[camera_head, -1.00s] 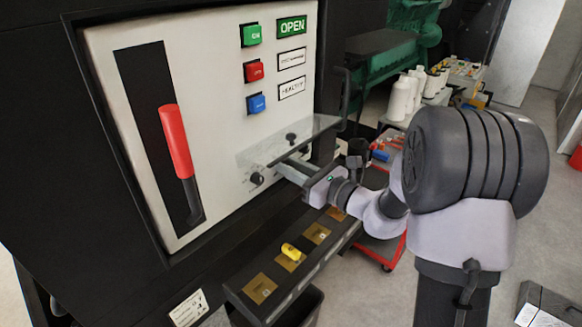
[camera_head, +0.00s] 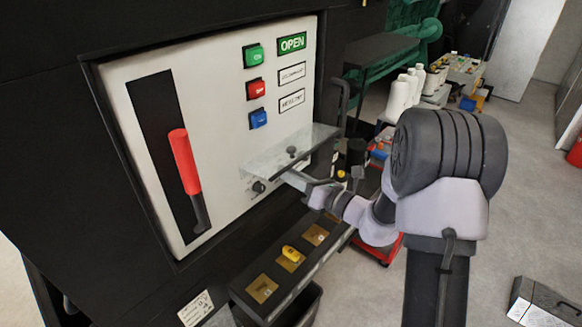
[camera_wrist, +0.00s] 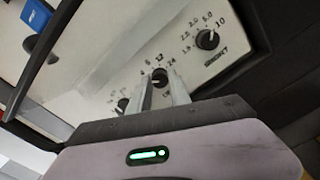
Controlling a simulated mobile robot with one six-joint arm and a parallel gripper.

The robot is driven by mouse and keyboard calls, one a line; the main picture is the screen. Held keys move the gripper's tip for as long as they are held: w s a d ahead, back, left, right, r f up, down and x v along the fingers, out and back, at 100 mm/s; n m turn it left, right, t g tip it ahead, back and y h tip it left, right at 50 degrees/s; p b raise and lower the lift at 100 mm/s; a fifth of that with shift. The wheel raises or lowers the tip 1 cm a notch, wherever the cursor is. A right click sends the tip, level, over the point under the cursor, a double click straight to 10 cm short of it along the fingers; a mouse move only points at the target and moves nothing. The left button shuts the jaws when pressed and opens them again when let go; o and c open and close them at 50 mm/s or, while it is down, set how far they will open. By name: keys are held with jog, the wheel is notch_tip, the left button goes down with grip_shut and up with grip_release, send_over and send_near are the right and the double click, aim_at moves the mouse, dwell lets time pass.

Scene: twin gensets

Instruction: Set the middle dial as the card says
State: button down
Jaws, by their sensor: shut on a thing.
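The middle dial (camera_wrist: 160,77) is a small black knob on the white panel, with printed numbers around it in the wrist view. My gripper (camera_wrist: 158,90) is shut on this knob, its two pale fingers on either side. A right dial (camera_wrist: 207,39) with numbers up to 10 and a left dial (camera_wrist: 122,104) flank it. In the head view my gripper (camera_head: 296,179) reaches under a raised clear cover (camera_head: 270,157), and the middle dial is hidden there. The dial's pointer is too small to read surely. No readable setting card shows.
A red-handled lever (camera_head: 184,162) stands left on the panel. Green (camera_head: 255,56), red (camera_head: 256,89) and blue (camera_head: 258,119) buttons sit above the cover. A ledge (camera_head: 243,293) with brass plates and a yellow knob (camera_head: 291,253) runs below. A red cart stands behind my arm.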

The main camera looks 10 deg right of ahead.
jog(key=shift+m+p, duration=0.9)
jog(key=shift+m, duration=0.2)
jog(key=c, duration=1.2)
grip_release()
jog(key=shift+s, duration=0.1)
jog(key=v, duration=1.7)
jog(key=shift+b, duration=0.3)
jog(key=shift+d, duration=0.1)
